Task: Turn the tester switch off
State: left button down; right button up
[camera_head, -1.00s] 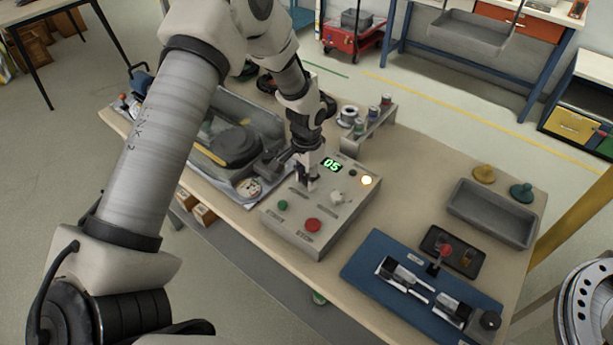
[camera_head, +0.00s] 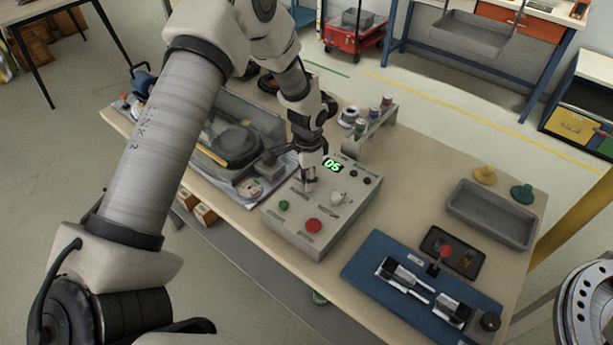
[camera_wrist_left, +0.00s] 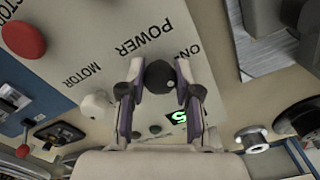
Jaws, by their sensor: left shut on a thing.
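The tester (camera_head: 298,206) is a light grey box on the bench, with a lit green display (camera_head: 332,165), a green button (camera_head: 284,205), a red button (camera_head: 313,225) and a pale motor knob (camera_head: 337,197). The lamp (camera_head: 367,181) at its upper right is dark. My left gripper (camera_head: 310,180) is down at the panel. In the left wrist view its fingers are shut on the dark power switch (camera_wrist_left: 160,76), beside the POWER lettering. My arm partly hides the switch in the head view. My right gripper is out of view.
A grey bin (camera_head: 240,140) with a dark tool stands left of the tester. A small rack (camera_head: 368,130) with spools stands behind it. A blue mat (camera_head: 360,265) with a fixture lies at front right. A grey tray (camera_head: 490,215) lies at the far right.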

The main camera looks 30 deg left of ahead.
pick_arm(q)
jog(key=m, duration=0.6)
jog(key=shift+f, duration=0.1)
jog(key=m, duration=0.4)
jog(key=shift+f+m, duration=0.1)
jog(key=shift+m, duration=1.6)
jog(key=shift+s, duration=0.1)
jog(key=c, duration=0.8)
grip_release()
jog(key=shift+d, duration=0.1)
